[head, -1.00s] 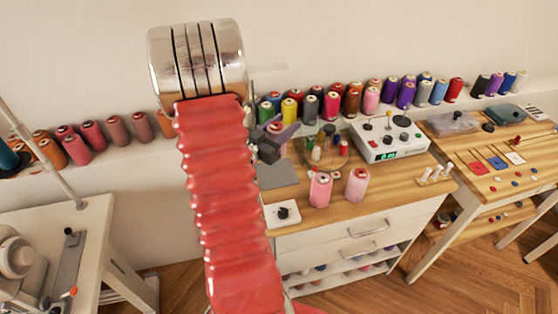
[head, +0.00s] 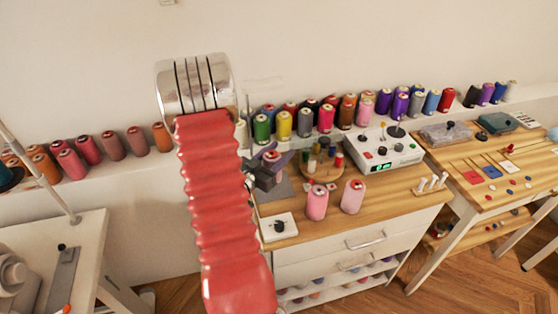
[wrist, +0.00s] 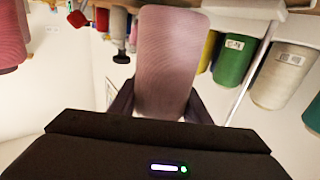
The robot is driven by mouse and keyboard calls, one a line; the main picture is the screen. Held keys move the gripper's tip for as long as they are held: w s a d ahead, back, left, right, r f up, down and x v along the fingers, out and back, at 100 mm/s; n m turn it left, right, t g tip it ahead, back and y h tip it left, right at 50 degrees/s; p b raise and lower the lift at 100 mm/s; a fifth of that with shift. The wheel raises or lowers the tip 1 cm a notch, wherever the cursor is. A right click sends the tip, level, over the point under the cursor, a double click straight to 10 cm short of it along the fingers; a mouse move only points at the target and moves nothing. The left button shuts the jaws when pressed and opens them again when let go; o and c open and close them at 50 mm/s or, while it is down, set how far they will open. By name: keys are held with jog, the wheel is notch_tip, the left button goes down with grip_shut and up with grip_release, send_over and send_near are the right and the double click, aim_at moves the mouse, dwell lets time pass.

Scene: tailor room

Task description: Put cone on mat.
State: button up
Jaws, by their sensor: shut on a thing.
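My gripper (head: 266,172) is shut on a pink cone of thread (head: 271,156), seen small and partly hidden behind the gripper and arm in the head view. In the wrist view the cone (wrist: 170,60) is large and pale pink, between the two dark fingers (wrist: 160,104). A grey mat (head: 283,188) lies on the left of the wooden worktop, partly hidden behind my gripper and arm. The gripper shows over the mat's left part in the head view; I cannot tell its exact height.
Two pink cones (head: 317,203) (head: 352,197) stand right of the mat. A round wooden holder (head: 322,171) stands behind them. A white box with a black knob (head: 278,227) is in front of the mat. A control box (head: 382,150) stands further right; spools line the shelf behind.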

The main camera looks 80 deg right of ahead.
jog(key=shift+f, duration=1.65)
jog(key=o, duration=1.1)
jog(key=shift+f, duration=0.1)
jog(key=shift+o, duration=0.2)
jog(key=shift+v, duration=6.05)
